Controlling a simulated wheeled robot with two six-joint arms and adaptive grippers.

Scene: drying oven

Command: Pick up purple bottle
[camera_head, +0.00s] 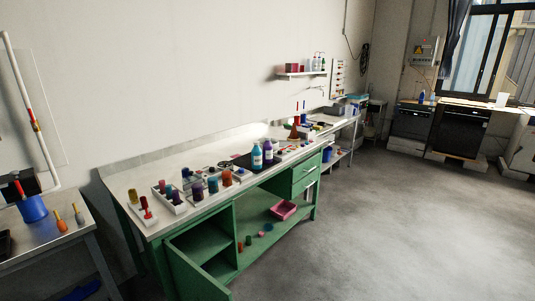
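A purple bottle (269,152) with a light cap stands upright on the long white-topped workbench (190,157), about midway along it. A blue bottle (256,158) of similar height stands close beside it on the left. Small dark purple jars (197,192) also stand nearer on the same bench. Neither of my grippers is in view.
The green bench has drawers (305,176), open lower shelves and a pink tray (284,209). A green door (193,272) sticks out at the near end. A metal table (58,236) with a blue cup (33,208) stands at left. The grey floor (390,230) on the right is clear.

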